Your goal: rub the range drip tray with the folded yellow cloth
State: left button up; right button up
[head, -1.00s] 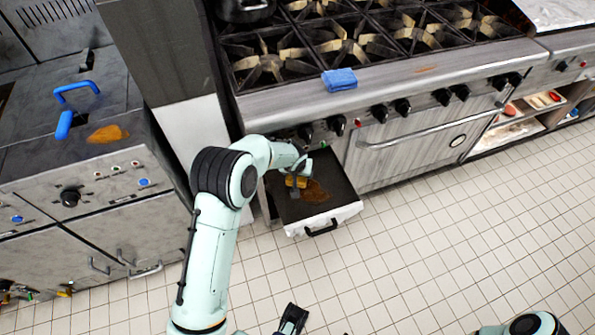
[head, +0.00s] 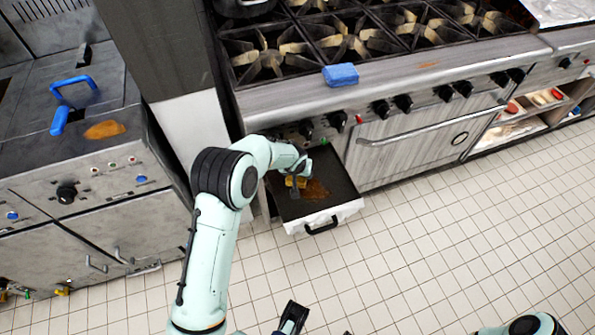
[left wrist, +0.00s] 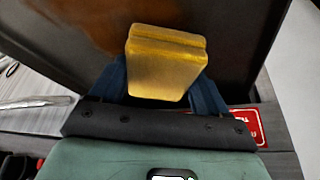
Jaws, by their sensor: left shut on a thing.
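The folded yellow cloth (head: 297,182) is a small thick pad in my left gripper (head: 298,178). In the left wrist view the cloth (left wrist: 165,70) sits between the two blue fingers of that gripper (left wrist: 160,85), which are shut on it. The range drip tray (head: 285,207) is a dark, shallow, pulled-out tray with a pale front and black handle. The cloth is over the tray beside a brown stain (head: 316,190); whether it touches the surface I cannot tell. A dark gripper, seemingly my right (head: 292,318), shows partly at the bottom edge; its jaws are unclear.
A blue folded cloth (head: 341,75) lies on the range's front ledge. The range (head: 420,65) stands above and right of the tray. A counter with a blue handle (head: 60,118) and brown stain (head: 104,130) is at left. Tiled floor (head: 430,240) in front is clear.

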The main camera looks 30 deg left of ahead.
aim_at(302, 182)
pick_arm(q)
jog(key=shift+d, duration=0.1)
jog(key=shift+s+d+b, duration=0.95)
jog(key=shift+s+d, duration=0.35)
jog(key=shift+d, duration=0.2)
